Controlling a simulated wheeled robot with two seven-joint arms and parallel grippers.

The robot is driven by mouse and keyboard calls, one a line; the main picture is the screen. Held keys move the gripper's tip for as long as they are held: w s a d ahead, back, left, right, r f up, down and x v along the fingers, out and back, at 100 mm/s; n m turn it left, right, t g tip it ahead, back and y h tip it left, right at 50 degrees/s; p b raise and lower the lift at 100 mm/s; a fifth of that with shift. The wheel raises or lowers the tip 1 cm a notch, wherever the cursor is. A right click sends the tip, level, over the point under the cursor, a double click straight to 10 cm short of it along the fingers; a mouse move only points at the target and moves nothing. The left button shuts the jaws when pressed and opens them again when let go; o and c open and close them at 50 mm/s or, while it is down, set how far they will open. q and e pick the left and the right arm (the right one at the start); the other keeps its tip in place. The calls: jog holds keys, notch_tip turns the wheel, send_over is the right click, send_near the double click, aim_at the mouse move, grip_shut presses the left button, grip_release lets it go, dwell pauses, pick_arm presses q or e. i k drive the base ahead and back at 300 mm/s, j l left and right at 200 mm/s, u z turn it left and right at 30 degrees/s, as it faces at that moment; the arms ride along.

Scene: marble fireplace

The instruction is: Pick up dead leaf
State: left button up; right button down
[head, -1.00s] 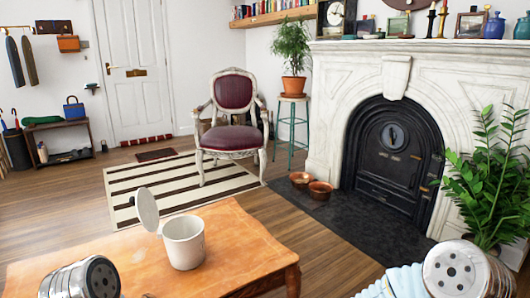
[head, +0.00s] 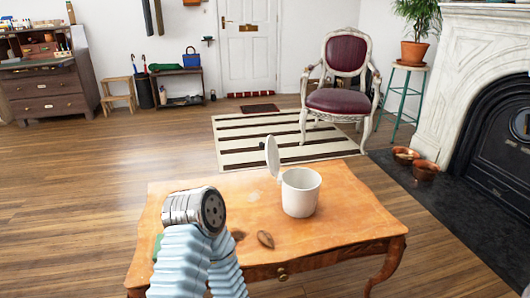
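A brown dead leaf (head: 265,239) lies on the orange wooden table (head: 335,222), near its front edge. A second small brown shape (head: 238,235) shows just left of it, partly behind my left arm; it may be another leaf, but I cannot tell. A white bin (head: 300,194) with its lid tilted up stands on the table behind and right of the leaf. My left arm rises over the table's left part, left of the leaf. Its gripper fingers do not show. My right gripper is out of view.
A green object (head: 157,246) is partly hidden at the table's left edge. A burgundy chair (head: 344,80) stands on a striped rug (head: 250,150) beyond. Copper bowls (head: 425,170) sit on the dark hearth at right. The wooden floor left of the table is clear.

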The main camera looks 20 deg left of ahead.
aim_at(265, 237)
jog(key=k+j, duration=0.15)
jog(key=j, duration=0.25)
jog(key=k+j+z, duration=0.1)
jog(key=j, duration=0.3)
jog(key=k+j, duration=0.2)
jog(key=j, duration=0.15)
jog(key=k+j+z, duration=0.1)
jog(key=j, duration=0.3)
jog(key=k+j, duration=0.2)
jog(key=j, duration=0.15)
jog(key=k+j+z, duration=0.1)
jog(key=j, duration=0.25)
jog(key=i+l, duration=0.15)
jog(key=l, duration=0.2)
jog(key=i+l, duration=0.15)
jog(key=l, duration=0.2)
jog(key=i+l+z, duration=0.1)
jog(key=l, duration=0.25)
jog(key=i+l, duration=0.4)
jog(key=l, duration=0.25)
jog(key=i+j, duration=0.1)
jog(key=i, duration=0.25)
jog(key=z, duration=0.05)
